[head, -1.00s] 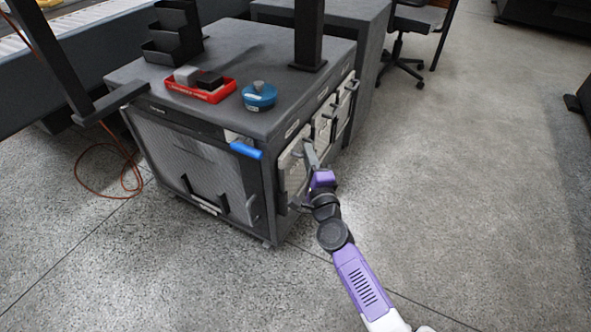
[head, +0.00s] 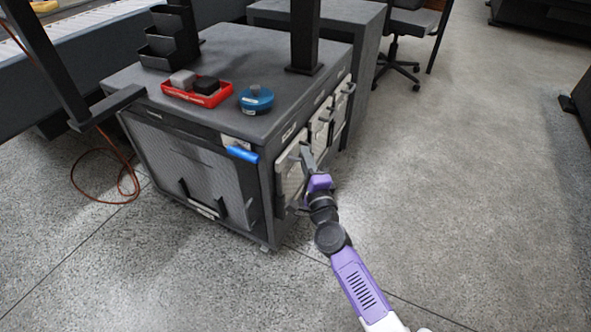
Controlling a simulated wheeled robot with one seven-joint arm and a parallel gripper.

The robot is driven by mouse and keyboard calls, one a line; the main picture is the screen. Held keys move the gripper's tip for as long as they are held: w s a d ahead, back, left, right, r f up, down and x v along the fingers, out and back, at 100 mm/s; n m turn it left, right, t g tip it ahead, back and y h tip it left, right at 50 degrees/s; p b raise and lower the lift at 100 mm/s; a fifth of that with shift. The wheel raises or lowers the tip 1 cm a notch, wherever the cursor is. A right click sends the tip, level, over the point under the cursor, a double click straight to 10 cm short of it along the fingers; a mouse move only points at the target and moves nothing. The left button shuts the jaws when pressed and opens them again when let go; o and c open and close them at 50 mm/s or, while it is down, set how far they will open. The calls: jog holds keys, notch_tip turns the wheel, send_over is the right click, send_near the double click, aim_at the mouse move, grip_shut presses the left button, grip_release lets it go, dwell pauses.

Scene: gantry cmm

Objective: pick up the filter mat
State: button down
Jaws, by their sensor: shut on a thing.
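A dark grey cabinet (head: 262,114) stands in the middle of the head view. Its right side carries a row of pale panels with grey handles. The nearest pale panel (head: 288,184) is at the near corner. My gripper (head: 307,158) is at this panel's grey handle and appears shut on it; the arm partly hides the grip. The cabinet's front holds a grey fine-patterned sheet (head: 185,160) behind dark clips, with a blue bar (head: 242,155) at its upper right. I cannot tell for certain which of these is the filter mat.
On the cabinet top are a red tray (head: 222,97) with two blocks, a blue round pot (head: 257,99), a black stepped holder (head: 164,48) and a dark post (head: 305,35). An orange cable (head: 128,190) lies at left. The floor (head: 465,150) at right is clear.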

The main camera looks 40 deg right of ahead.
jog(key=shift+r, duration=0.1)
notch_tip(320, 180, up, 12)
jog(key=p, duration=1.1)
jog(key=r+p+v, duration=0.1)
jog(key=r+v, duration=0.1)
jog(key=v, duration=1.6)
jog(key=shift+p, duration=0.3)
jog(key=c, duration=2.1)
grip_release()
grip_shut()
